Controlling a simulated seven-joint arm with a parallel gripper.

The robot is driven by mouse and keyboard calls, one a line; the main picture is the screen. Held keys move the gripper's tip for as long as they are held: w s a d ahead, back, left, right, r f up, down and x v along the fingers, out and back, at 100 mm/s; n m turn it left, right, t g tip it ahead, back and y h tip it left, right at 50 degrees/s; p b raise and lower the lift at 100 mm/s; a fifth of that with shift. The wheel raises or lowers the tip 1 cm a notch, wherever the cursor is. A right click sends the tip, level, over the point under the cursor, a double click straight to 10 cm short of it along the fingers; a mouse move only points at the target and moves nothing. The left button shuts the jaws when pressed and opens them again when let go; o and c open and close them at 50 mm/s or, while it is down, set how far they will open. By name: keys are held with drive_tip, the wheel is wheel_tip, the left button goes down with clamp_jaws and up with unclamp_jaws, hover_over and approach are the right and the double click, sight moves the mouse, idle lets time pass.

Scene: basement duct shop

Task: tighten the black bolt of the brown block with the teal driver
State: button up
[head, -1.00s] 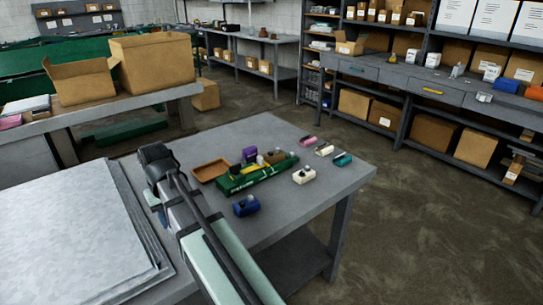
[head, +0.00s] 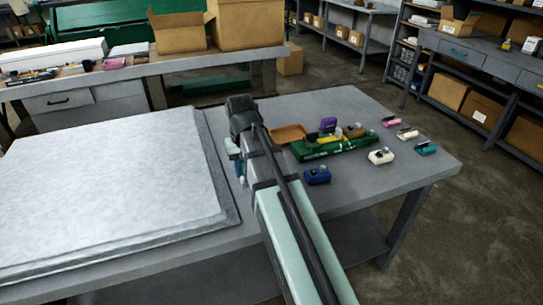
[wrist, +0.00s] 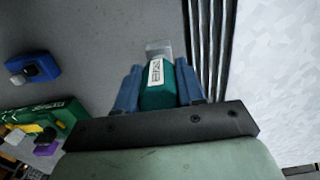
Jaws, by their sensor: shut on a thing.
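My gripper (wrist: 157,67) is shut on the teal driver (wrist: 157,97), which has a white label and a grey tip pointing away from the palm. In the head view my gripper (head: 238,165) hangs between the stacked metal sheets and the small blocks, partly hidden by my arm. A small brown item (head: 355,131) shows at the green rack (head: 318,153); I cannot tell whether it is the brown block. Its black bolt cannot be made out.
A blue block (head: 317,176), a cream block (head: 381,156), a teal block (head: 426,149) and a pink block (head: 391,121) stand on the grey table. An orange-brown tray (head: 288,133) lies behind the rack. Metal sheets (head: 110,190) fill the left side. The table's front right is clear.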

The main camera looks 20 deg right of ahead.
drive_tip(key=w+d+r+m, duration=0.1)
drive_tip(key=w+r+m, duration=0.1)
drive_tip(key=w+r, duration=0.15)
wheel_tip(320, 180, up, 6)
hover_over(351, 127)
drive_tip(key=shift+w+r, duration=0.15)
drive_tip(key=shift+w, duration=0.05)
drive_tip(key=shift+n, duration=0.3)
drive_tip(key=shift+f, duration=2.55)
drive_tip(key=shift+f, duration=0.9)
